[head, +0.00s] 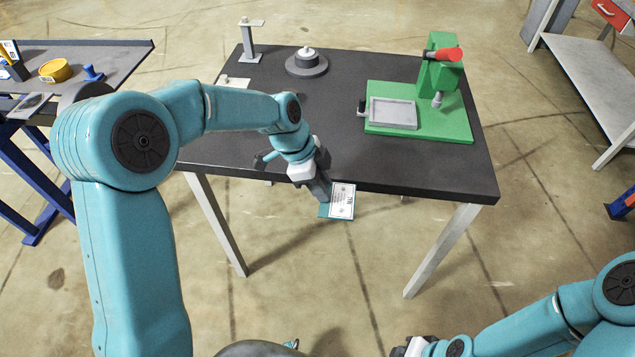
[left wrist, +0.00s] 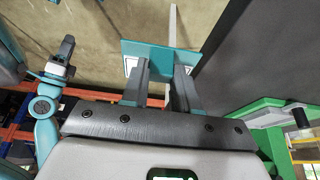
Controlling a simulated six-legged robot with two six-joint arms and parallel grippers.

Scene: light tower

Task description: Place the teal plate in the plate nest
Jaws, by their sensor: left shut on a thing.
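The teal plate (head: 324,211) carries a white printed label and hangs in front of the table's near edge in the head view. My left gripper (head: 326,194) is shut on one edge of it. In the left wrist view the plate (left wrist: 152,50) sits between the fingertips (left wrist: 163,68). The plate nest looks to be the grey rectangular tray (head: 393,113) on the green base (head: 443,125) at the table's right; it appears empty. My right gripper (head: 412,346) shows only partly at the bottom edge, and its jaws are unclear.
The dark table (head: 300,135) has clear space in its middle and front. A green stand with a red-orange handle (head: 446,56) rises behind the tray. A round grey fixture (head: 307,63) and a grey post (head: 249,42) stand at the back. A side bench (head: 110,60) is at left.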

